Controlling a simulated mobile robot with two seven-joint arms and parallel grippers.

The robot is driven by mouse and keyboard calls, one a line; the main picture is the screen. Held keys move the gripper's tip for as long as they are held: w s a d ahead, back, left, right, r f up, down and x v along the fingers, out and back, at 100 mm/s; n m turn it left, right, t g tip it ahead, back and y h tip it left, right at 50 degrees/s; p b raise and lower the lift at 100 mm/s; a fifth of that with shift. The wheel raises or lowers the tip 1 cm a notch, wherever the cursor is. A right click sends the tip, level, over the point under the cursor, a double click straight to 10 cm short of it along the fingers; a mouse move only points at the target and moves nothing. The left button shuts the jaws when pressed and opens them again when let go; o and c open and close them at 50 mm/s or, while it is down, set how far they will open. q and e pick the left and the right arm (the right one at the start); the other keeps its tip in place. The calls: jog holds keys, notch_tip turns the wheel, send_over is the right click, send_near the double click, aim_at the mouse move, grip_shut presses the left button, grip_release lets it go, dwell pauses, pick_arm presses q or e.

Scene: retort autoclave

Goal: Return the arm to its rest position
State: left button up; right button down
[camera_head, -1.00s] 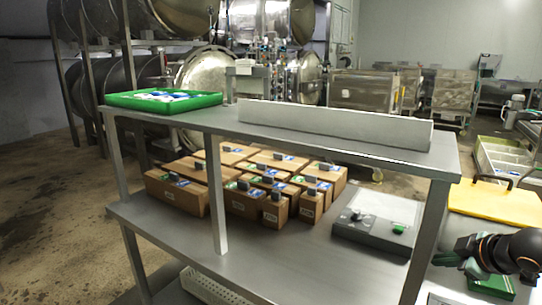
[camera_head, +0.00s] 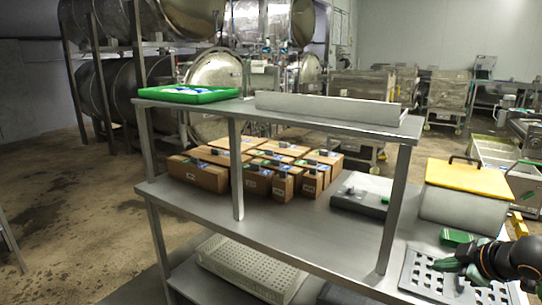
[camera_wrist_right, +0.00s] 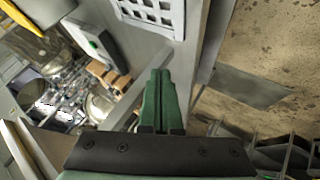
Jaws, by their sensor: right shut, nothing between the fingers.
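My right gripper (camera_head: 450,268) is at the lower right of the head view, above a perforated metal plate on the table. Its green fingers are together and empty. In the right wrist view the closed fingers (camera_wrist_right: 160,100) point up the picture, with the table edge and the floor beyond them. My black right forearm comes in from the right edge of the head view. My left gripper is out of view.
A steel table with a shelf (camera_head: 280,116) holds several cardboard boxes (camera_head: 257,182), a green tray (camera_head: 190,98) and a grey device (camera_head: 352,200). A yellow-lidded box (camera_head: 468,180) and the perforated plate (camera_head: 420,272) are near my right arm. Open floor lies at left.

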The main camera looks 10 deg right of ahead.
jog(key=s+a+f+m+p, duration=0.1)
jog(key=s+a+f, duration=0.1)
jog(key=s+f, duration=0.35)
jog(key=s+a+f+m+y, duration=0.1)
jog(key=s+f, duration=0.1)
jog(key=f, duration=0.7)
jog(key=s+a+f+m+p, duration=0.1)
jog(key=s+a+f, duration=0.15)
jog(key=f, duration=0.45)
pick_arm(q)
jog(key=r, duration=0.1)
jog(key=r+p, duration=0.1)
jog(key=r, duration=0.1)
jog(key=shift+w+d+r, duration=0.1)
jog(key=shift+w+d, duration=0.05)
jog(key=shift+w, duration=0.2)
pick_arm(e)
jog(key=s+a+f+m, duration=0.2)
jog(key=s+a, duration=0.3)
jog(key=a, duration=0.5)
jog(key=s+a+f+m+y, duration=0.1)
jog(key=s+a+f, duration=0.4)
jog(key=a, duration=0.6)
jog(key=shift+s+m, duration=0.5)
